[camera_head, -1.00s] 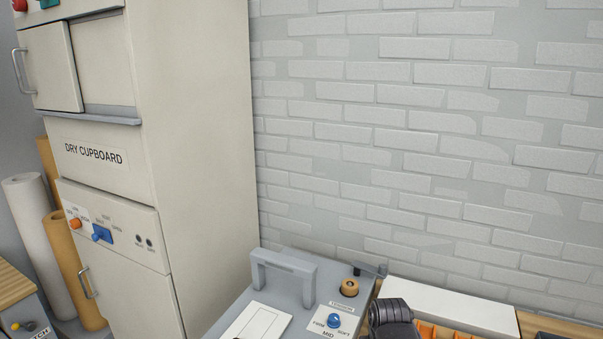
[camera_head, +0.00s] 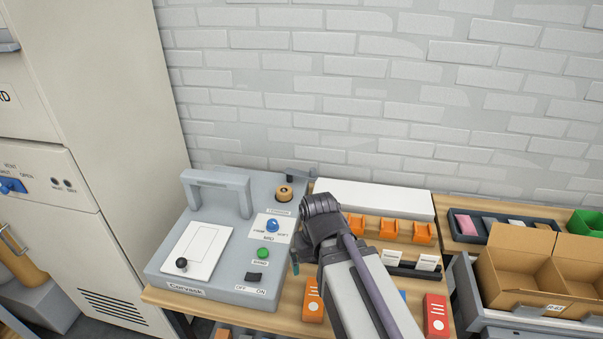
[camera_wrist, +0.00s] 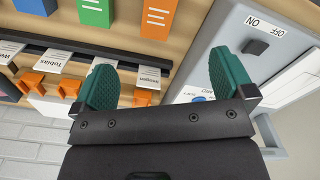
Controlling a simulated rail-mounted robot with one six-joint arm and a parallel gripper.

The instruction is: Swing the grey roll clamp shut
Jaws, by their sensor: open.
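A grey arched bar (camera_head: 218,183), which looks like the roll clamp, stands upright at the back left of a grey machine (camera_head: 178,267). Part of the bar shows at the lower right of the wrist view (camera_wrist: 270,137). A small dark lever (camera_head: 299,173) sits at the machine's back right corner; I cannot tell if it belongs to the clamp. My gripper (camera_wrist: 162,85) is open and empty, its two green fingertips apart, above the bench by the machine's right side. It is clear of the bar. In the head view my arm hides most of the gripper.
A cardboard box (camera_head: 520,283) is farther right. A tall cupboard (camera_head: 120,150) stands left.

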